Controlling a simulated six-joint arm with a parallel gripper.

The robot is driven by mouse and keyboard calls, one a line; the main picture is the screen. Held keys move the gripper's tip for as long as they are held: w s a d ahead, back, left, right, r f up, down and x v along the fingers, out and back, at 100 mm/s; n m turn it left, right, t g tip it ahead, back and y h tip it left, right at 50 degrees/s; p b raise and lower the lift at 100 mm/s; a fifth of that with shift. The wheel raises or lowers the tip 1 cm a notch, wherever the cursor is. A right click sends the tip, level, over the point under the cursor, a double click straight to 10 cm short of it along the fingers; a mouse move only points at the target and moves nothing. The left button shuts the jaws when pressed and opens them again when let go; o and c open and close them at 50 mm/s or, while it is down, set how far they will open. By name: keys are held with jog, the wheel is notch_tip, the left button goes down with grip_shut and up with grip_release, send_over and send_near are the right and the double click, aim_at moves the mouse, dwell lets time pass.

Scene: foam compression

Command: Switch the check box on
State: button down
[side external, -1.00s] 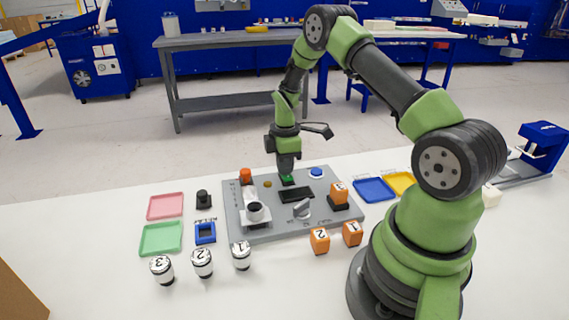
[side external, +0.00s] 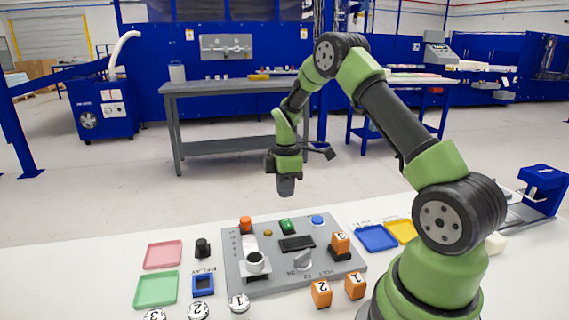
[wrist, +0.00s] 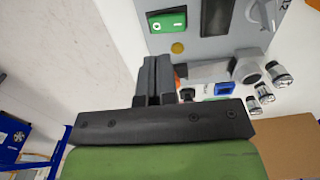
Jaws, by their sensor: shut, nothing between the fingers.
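The check box (side external: 235,272) is a grey panel on the white table. A green rocker switch (side external: 287,226) sits near its far edge, left of a round blue button (side external: 317,221). In the wrist view the switch (wrist: 168,22) looks bright green, with a white ring mark near one end. My gripper (side external: 286,190) is shut and empty, pointing down, raised well above the panel and clear of the switch. In the wrist view its closed fingers (wrist: 155,72) stand apart from the switch.
The air around my gripper is clear.

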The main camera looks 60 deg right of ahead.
notch_tip(320, 180, up, 7)
jog(key=shift+w+d+r, duration=0.15)
jog(key=shift+w+d, duration=0.25)
